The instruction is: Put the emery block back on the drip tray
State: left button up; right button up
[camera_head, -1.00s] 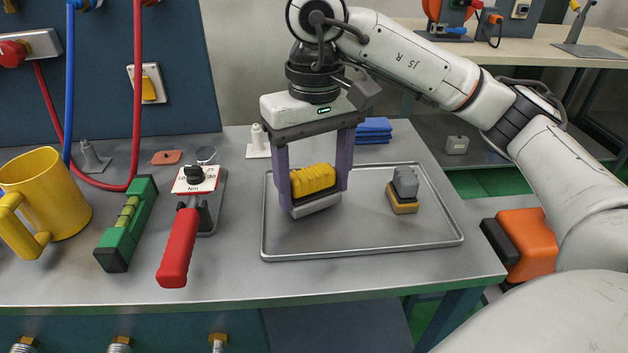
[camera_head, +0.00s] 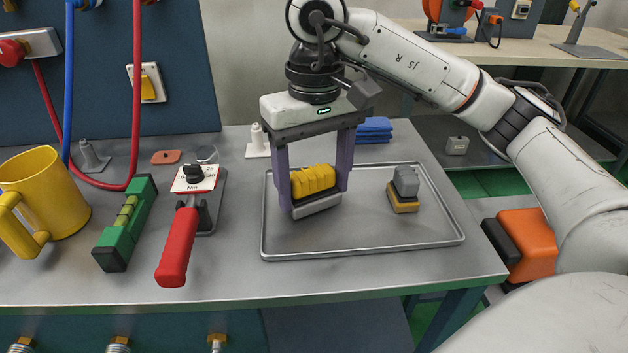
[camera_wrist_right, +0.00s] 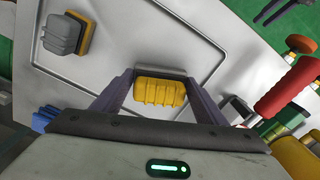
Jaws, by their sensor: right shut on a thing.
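The emery block (camera_head: 313,181), with a ridged yellow top and a grey base, is between the two purple fingers of my right gripper (camera_head: 315,184). The gripper is shut on it, from above. It also shows in the right wrist view (camera_wrist_right: 160,92). The block is over the left part of the drip tray (camera_head: 350,247), a shallow metal tray with a low rim. I cannot tell whether its base touches the tray floor. The left gripper is not in view.
A grey-topped block with a yellow base (camera_head: 404,188) stands on the tray's right part. Left of the tray are a red-handled tool (camera_head: 178,246), a green level (camera_head: 127,225) and a yellow mug (camera_head: 50,195). The tray's front is clear.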

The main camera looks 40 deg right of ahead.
jog(key=shift+f+b, duration=0.35)
jog(key=shift+f, duration=0.15)
dwell(0.5)
jog(key=o, duration=1)
jog(key=shift+o, duration=0.2)
